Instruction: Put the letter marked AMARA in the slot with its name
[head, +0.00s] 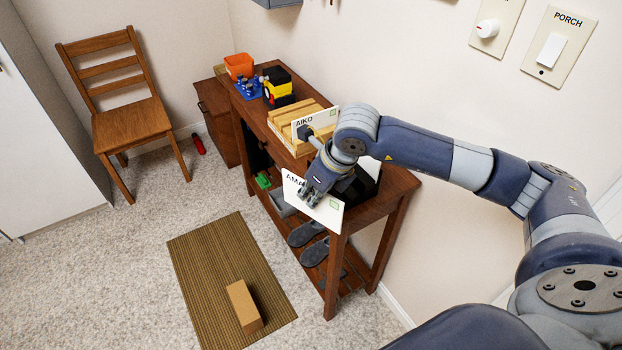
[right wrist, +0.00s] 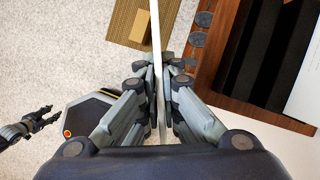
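My right gripper (head: 314,196) is shut on a white letter (head: 327,214) whose visible print starts "AMA"; the fingers hide the rest. The letter is held in front of the console table's near end. In the right wrist view, the letter (right wrist: 155,50) is edge-on between the fingertips (right wrist: 160,68). A wooden slatted rack (head: 284,123) stands on the table, with a letter marked AIKO (head: 318,121) at its near end. No slot names are readable. My left gripper (right wrist: 46,117) shows small at the left of the right wrist view, its fingers apart and empty.
The console table (head: 398,184) carries a black item (head: 364,184) near the held letter, plus a toy (head: 279,84) and an orange bin (head: 239,66). Shoes (head: 306,233) lie on its lower shelf. A box (head: 243,306) lies on the floor mat (head: 205,262).

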